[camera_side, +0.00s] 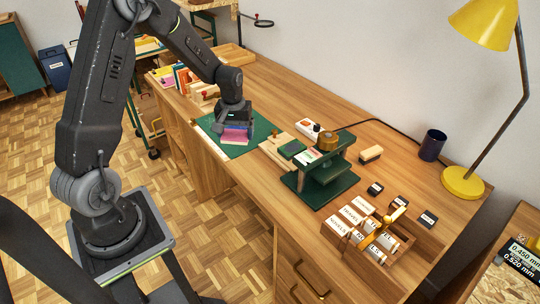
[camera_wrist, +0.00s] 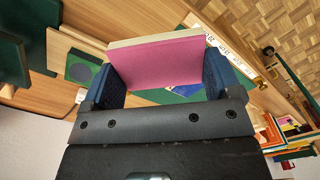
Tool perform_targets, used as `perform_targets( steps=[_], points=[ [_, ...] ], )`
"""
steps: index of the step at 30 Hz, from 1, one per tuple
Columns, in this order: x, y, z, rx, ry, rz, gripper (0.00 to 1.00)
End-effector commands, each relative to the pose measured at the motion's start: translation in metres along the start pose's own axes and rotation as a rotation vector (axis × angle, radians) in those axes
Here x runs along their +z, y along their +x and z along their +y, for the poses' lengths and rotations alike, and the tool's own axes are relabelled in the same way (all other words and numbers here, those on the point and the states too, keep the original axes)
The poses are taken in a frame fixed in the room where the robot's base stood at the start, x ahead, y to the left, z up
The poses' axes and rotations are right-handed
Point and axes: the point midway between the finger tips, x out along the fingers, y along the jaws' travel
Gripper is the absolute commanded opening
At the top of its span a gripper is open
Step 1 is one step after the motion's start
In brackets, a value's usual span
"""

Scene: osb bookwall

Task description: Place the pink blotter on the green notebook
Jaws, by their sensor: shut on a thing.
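My gripper (camera_wrist: 165,80) is shut on a pink slab with a cream edge, which I take to be the pink blotter (camera_wrist: 155,62). In the side view my gripper (camera_side: 235,122) points down over the green mat (camera_side: 213,130), and the blotter (camera_side: 236,135) shows pink beneath it. I cannot tell whether the blotter touches anything below. A small blue patch (camera_wrist: 186,90) shows past it in the wrist view. I cannot tell for sure which green thing is the notebook.
A dark green press (camera_side: 322,175) stands right of the mat, with a white box (camera_side: 307,128) behind it. Upright books (camera_side: 182,78) stand at the left. Labelled blocks (camera_side: 358,210) and a yellow lamp (camera_side: 463,182) are at the right.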

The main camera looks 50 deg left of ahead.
Motion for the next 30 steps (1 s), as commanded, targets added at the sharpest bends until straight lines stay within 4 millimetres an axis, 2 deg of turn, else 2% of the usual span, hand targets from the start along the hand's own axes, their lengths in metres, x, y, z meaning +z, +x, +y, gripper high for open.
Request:
perform_targets(
  steps=[1, 6, 10, 14, 17, 20, 22, 26, 30],
  points=[
    [0.018, -0.001, 0.022, 0.0, 0.135, 0.0, 0.62],
    [0.069, -0.001, 0.071, 0.0, 0.517, 0.001, 0.62],
    [0.095, -0.001, 0.089, 0.0, 0.701, 0.0, 0.62],
    [0.104, -0.001, 0.096, 0.0, 0.774, 0.001, 0.62],
    [0.09, 0.0, 0.091, 0.0, 0.73, 0.001, 0.62],
    [0.058, -0.001, 0.077, 0.0, 0.6, 0.002, 0.62],
    [0.029, -0.001, 0.061, 0.0, 0.479, 0.002, 0.62],
    [-0.026, -0.001, 0.02, 0.001, 0.229, 0.002, 0.62],
    [-0.076, -0.001, -0.034, 0.0, -0.028, 0.001, 0.62]
  ],
)
